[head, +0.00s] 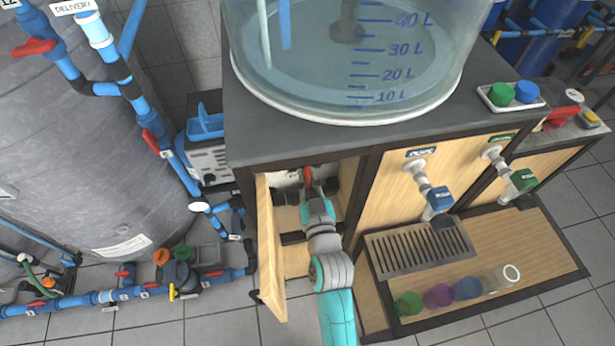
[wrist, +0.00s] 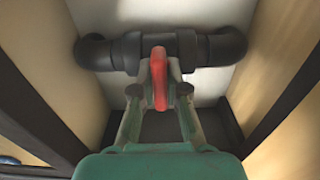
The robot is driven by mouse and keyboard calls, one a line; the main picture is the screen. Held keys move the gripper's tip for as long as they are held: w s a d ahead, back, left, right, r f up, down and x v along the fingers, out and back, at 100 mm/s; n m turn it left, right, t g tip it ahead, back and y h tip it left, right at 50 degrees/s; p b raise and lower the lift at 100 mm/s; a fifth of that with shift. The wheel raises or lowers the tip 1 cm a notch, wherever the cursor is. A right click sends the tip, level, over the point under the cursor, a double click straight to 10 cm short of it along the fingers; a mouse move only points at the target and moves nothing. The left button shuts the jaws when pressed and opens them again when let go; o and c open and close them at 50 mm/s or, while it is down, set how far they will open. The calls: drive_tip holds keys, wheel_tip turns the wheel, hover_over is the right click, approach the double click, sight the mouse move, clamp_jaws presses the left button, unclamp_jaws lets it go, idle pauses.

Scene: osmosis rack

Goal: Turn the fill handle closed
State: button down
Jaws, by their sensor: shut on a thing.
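The red fill handle (wrist: 159,78) sits on a black pipe (wrist: 205,50) at the back of the cabinet. In the wrist view the handle points toward me, across the line of the pipe. My gripper (wrist: 160,92) is shut on the handle, one finger on each side of it. In the head view my arm reaches into the open cabinet, and the red handle (head: 308,176) shows just beyond my gripper (head: 312,192). Part of the handle is hidden between the fingers.
The wooden cabinet door (head: 269,250) stands open left of my arm. Wooden walls close in on both sides. A clear graduated tank (head: 350,60) stands on the dark counter above. A drip grate (head: 420,250) and several coloured cups lie to the right.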

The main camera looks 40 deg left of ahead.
drive_tip(key=c, duration=1.2)
unclamp_jaws()
drive_tip(key=v, duration=1.2)
